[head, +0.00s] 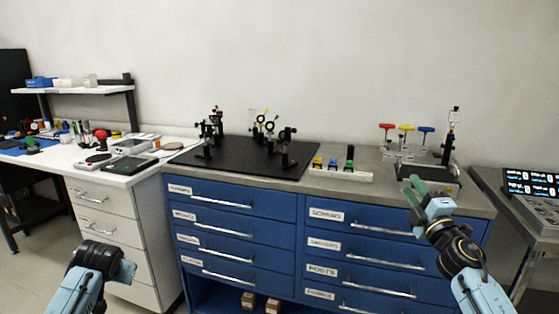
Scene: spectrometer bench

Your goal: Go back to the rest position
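My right gripper (411,186) is raised in front of the right end of the blue drawer bench (390,198). Its two green fingers point up and left, with a small gap between them and nothing visible in it. My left gripper (124,271) is low at the left, in front of the white drawer unit. Only its light blue body shows; its fingers cannot be made out.
A black optical breadboard (243,160) with several mounts sits on the bench. A white rack (340,175) and coloured-handled drivers (405,128) stand to its right. A white-topped side bench (120,180) is left, a display device (531,182) right.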

